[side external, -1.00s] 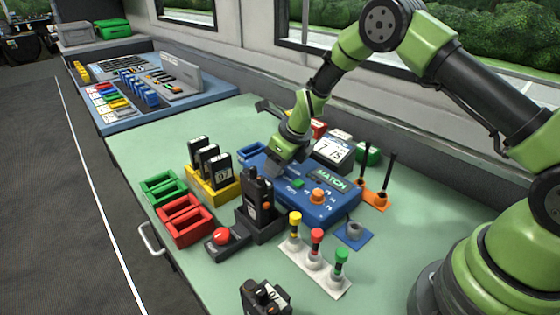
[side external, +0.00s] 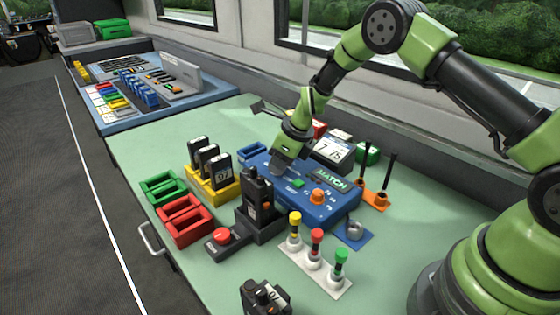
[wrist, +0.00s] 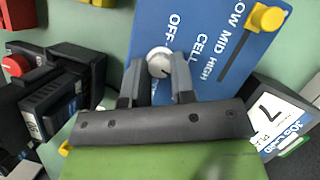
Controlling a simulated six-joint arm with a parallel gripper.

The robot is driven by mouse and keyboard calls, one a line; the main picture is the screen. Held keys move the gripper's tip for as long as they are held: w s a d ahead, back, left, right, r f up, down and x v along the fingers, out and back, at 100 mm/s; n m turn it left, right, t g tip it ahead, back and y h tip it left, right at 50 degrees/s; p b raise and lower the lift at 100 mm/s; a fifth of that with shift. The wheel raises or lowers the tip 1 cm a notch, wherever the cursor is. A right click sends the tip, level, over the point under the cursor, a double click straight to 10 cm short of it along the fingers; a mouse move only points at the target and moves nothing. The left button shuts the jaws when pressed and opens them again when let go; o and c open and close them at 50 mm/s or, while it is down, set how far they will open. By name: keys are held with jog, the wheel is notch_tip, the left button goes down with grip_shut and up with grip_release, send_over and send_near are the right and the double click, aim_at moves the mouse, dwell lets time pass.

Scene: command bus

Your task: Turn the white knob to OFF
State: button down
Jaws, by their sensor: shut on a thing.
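The white knob (wrist: 158,60) is on the blue panel (wrist: 232,75), with a dark mark on its lower side in the wrist view. The OFF label is printed above it there, and CELL is to its upper right. My gripper (wrist: 161,72) is shut on the knob, one finger on each side. In the side view my gripper (side external: 284,166) is low over the far left part of the blue panel (side external: 335,208), and it hides the knob there. I cannot tell exactly which label the knob points to.
An orange knob (side external: 317,196) is also on the panel. A black radio (side external: 258,195) stands in front, and yellow-racked radios (side external: 212,178) stand left. A display (side external: 333,149) is behind. Yellow, red and green-topped pieces (side external: 316,250) stand near right.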

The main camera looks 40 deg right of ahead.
jog(key=n+y, duration=0.1)
jog(key=n, duration=0.2)
jog(key=shift+w+d+n+g, duration=0.1)
jog(key=shift+d+n+g, duration=0.05)
jog(key=shift+n+g, duration=0.2)
jog(key=n+g+y, duration=0.1)
jog(key=n, duration=0.2)
jog(key=shift+w+d+n, duration=0.1)
jog(key=shift+n, duration=0.15)
jog(key=n+g, duration=0.1)
jog(key=n, duration=0.2)
jog(key=shift+w+n+g, duration=0.1)
jog(key=shift+n+g, duration=0.2)
jog(key=shift+g, duration=0.05)
jog(key=shift+w+n+g, duration=0.1)
jog(key=shift+n+g, duration=0.4)
jog(key=shift+n, duration=1)
jog(key=c, duration=1)
grip_release()
jog(key=shift+o, duration=0.2)
